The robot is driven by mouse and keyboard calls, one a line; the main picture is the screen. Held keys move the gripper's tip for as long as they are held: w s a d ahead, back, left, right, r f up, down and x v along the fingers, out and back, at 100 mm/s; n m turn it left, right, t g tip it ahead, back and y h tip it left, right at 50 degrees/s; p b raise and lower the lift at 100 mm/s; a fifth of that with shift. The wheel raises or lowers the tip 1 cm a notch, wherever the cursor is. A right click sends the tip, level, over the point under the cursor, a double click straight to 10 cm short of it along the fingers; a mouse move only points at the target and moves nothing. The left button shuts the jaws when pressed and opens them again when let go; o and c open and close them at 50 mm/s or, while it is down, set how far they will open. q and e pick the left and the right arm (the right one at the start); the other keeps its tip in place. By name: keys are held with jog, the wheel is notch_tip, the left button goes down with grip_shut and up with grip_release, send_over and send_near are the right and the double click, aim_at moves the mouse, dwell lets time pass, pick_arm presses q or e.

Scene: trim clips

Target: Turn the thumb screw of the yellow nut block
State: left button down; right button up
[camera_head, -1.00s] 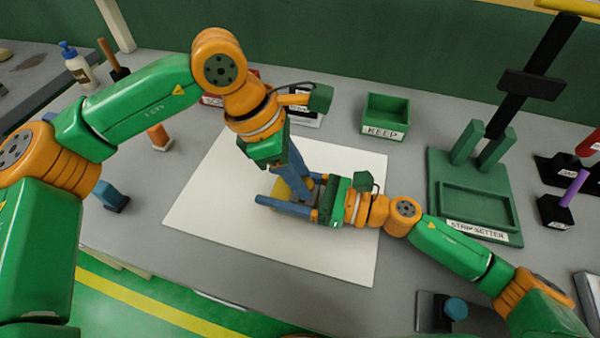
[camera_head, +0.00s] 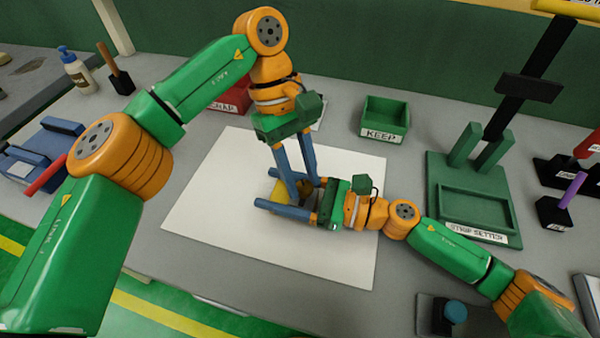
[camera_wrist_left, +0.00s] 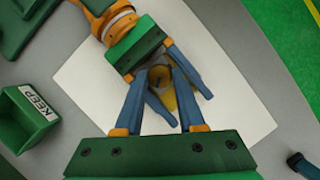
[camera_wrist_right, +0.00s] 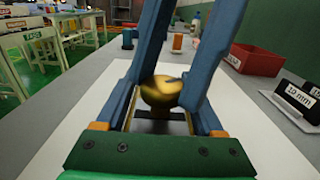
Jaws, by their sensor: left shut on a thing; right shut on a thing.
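The yellow nut block (camera_head: 279,191) lies on the white sheet, held between the two blue fingers of my right gripper (camera_head: 266,203), which comes in level from the right. The gold thumb screw (camera_head: 305,187) sits at the block. It shows as a round gold knob in the right wrist view (camera_wrist_right: 160,91) and from above in the left wrist view (camera_wrist_left: 160,76). My left gripper (camera_head: 304,188) reaches down from above, its fingers shut on the thumb screw. Fingers hide part of the block and screw in the head view.
The white sheet (camera_head: 220,230) is clear around the grippers. A green KEEP bin (camera_head: 385,112) and a red bin (camera_head: 232,98) stand behind. A green strip setter (camera_head: 472,215) stands at the right. A blue fixture with a red handle (camera_head: 42,178) is at the left.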

pick_arm(q)
jog(key=shift+w+m+y, duration=0.15)
jog(key=shift+m+y, duration=0.35)
jog(key=shift+m, duration=0.9)
jog(key=c, duration=0.5)
grip_release()
